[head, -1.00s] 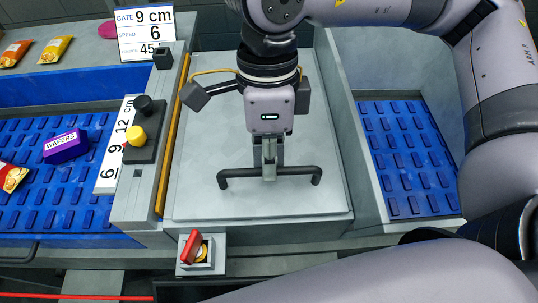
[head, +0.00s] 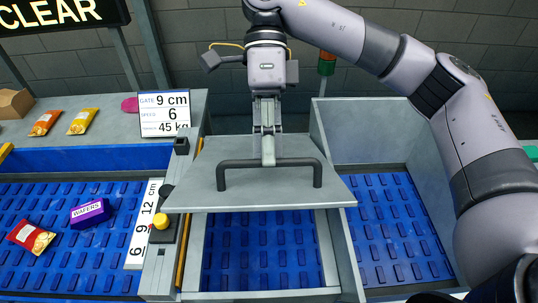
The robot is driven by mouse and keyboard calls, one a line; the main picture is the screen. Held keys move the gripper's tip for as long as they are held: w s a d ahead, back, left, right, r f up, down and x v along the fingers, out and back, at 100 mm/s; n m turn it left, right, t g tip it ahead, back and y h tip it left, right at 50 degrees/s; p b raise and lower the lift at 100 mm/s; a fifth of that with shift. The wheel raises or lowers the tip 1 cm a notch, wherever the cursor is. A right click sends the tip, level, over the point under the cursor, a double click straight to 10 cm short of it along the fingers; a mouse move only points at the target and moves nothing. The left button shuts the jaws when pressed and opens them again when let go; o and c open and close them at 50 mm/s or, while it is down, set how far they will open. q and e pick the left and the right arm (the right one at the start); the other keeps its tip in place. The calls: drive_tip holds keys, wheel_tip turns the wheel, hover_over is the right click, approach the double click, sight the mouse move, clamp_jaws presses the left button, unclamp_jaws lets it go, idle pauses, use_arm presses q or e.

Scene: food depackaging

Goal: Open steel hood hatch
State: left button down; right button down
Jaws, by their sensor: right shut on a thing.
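The steel hood hatch (head: 240,193) is a flat grey panel in the middle of the head view. It is raised at its near edge, and blue conveyor belt (head: 262,255) shows below it. A dark bar handle (head: 235,164) runs across the hatch. My right gripper (head: 268,158) comes down from above and is shut on the middle of this handle. My left gripper is not in view.
Left of the hatch is a blue belt with a purple wafers box (head: 90,213) and a red packet (head: 30,236). A ruler and a yellow button (head: 161,221) stand beside the hatch. A second blue belt section (head: 393,225) lies right. A CLEAR sign (head: 62,12) hangs upper left.

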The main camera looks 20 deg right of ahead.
drive_tip(key=shift+w+d+r+g+p, duration=0.15)
drive_tip(key=shift+w+r+g+p, duration=0.1)
drive_tip(key=shift+w+r+p, duration=0.4)
drive_tip(key=shift+w+d+r+g+p, duration=0.2)
drive_tip(key=shift+w+r+p, duration=0.25)
drive_tip(key=shift+p, duration=0.4)
